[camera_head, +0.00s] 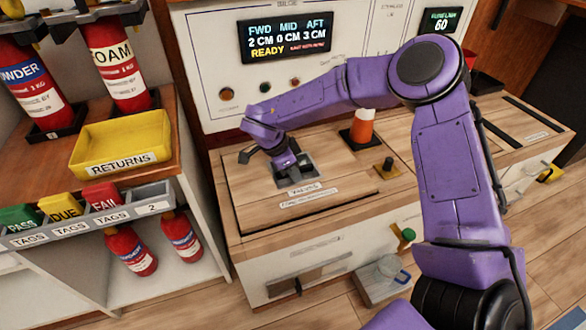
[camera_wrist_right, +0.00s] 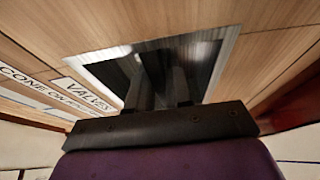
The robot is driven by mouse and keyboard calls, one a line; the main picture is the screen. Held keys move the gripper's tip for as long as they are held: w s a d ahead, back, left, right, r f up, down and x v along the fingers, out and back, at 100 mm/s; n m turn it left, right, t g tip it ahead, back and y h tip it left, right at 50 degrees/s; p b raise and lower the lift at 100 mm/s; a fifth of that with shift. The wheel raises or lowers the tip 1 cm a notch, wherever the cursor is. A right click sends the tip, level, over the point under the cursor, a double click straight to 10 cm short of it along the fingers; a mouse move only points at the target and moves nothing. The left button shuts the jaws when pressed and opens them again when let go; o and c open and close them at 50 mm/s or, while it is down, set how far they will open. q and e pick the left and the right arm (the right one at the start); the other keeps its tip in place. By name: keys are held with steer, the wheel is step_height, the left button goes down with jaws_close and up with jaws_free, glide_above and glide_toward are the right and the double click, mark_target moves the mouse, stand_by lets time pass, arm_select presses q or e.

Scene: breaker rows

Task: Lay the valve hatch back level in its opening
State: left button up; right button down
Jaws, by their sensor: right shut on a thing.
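The valve hatch (camera_head: 245,188) is a wooden panel on the counter, with a "VALVES" label and a second label near its front edge. Its front edge shows as a raised step above the counter; I cannot tell whether it sits fully level. My right gripper (camera_head: 293,168) reaches down into the metal-framed recessed pull of the hatch and is shut on it. In the right wrist view, the fingers (camera_wrist_right: 160,88) go into the dark recess (camera_wrist_right: 205,58), beside the hatch's label (camera_wrist_right: 92,92). The grip point inside is hidden. My left gripper is not in view.
An orange-and-white cone (camera_head: 362,128) and a yellowish knob (camera_head: 383,168) stand just right of the hatch. A display panel (camera_head: 290,38) rises behind. A yellow returns tray (camera_head: 120,140) and extinguishers are on the left shelf. A grey box (camera_head: 380,278) lies on the floor in front.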

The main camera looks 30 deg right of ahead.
steer(key=shift+f, duration=0.7)
steer(key=c, duration=1)
jaws_free()
steer(key=shift+o, duration=0.2)
steer(key=shift+s+f, duration=0.1)
steer(key=shift+f, duration=0.05)
steer(key=p+v, duration=0.4)
steer(key=v, duration=0.6)
steer(key=shift+a+r, duration=0.2)
steer(key=shift+r, duration=0.15)
